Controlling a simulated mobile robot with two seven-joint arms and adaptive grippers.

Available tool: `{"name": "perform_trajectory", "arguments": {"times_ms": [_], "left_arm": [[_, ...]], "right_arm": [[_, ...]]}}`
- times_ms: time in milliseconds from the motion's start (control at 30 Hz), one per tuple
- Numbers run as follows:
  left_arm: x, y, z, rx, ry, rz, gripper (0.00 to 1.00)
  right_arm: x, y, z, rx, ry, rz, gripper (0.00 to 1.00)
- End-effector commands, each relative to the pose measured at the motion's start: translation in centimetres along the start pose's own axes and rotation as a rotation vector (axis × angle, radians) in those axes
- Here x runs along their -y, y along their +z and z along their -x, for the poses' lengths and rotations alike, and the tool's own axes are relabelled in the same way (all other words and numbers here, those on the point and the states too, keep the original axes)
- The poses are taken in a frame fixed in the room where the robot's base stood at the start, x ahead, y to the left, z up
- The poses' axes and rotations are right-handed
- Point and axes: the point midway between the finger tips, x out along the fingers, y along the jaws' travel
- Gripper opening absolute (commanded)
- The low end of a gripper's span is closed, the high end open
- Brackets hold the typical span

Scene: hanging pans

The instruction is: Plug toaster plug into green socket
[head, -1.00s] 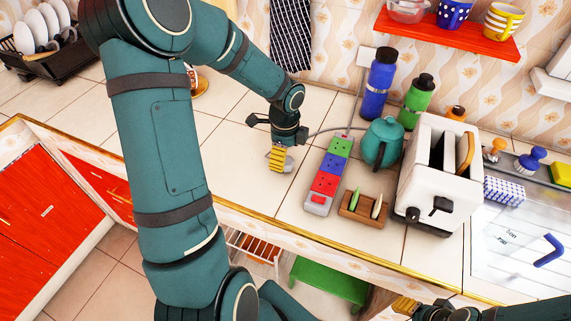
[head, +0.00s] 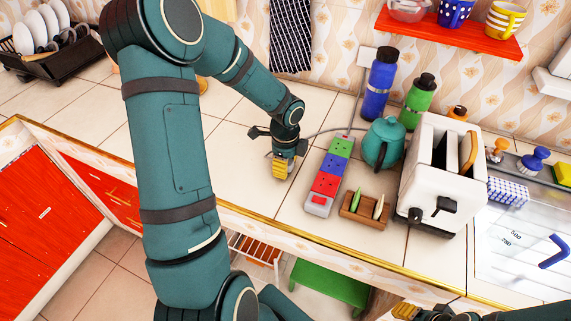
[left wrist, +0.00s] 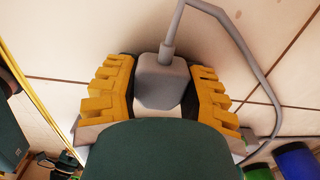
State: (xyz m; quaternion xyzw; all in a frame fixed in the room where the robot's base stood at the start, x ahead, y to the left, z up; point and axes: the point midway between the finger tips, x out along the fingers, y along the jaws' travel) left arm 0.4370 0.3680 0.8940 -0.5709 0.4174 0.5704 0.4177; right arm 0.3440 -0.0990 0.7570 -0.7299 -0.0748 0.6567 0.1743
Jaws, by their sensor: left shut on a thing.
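The grey toaster plug (left wrist: 162,82) is between the yellow fingers of my left gripper (left wrist: 165,95) in the left wrist view, with its cord leaving the top. In the head view the left gripper (head: 283,168) is low over the counter, left of the power strip, and hides most of the plug. The green socket (head: 341,147) is at the far end of the strip, beyond the blue socket (head: 334,163) and red socket (head: 325,184). It looks empty. The white toaster (head: 437,175) stands at the right. My right gripper (head: 405,309) is partly cut off at the bottom edge.
A teal teapot (head: 383,144) stands close right of the green socket. A wooden holder (head: 364,211) sits right of the strip's near end. Blue (head: 379,85) and green (head: 419,97) bottles stand behind. The counter left of the strip is clear.

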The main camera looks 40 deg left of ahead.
Motion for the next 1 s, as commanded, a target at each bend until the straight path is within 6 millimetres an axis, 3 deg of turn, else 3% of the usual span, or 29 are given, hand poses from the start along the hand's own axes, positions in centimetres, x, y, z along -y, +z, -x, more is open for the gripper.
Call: {"name": "perform_trajectory", "arguments": {"times_ms": [333,700,1000], "left_arm": [[0.0,0.0,0.7,0.000,-0.001,0.000,0.12],[0.1,0.0,7.5,0.001,-0.004,0.001,0.12],[0.0,0.0,10.0,0.000,-0.001,0.000,0.12]], "right_arm": [[0.1,0.0,0.2,-0.001,0.000,0.000,0.47],[0.7,-0.7,2.0,-0.013,0.001,-0.005,0.47],[0.9,-0.9,2.4,-0.020,0.002,-0.007,0.47]]}}
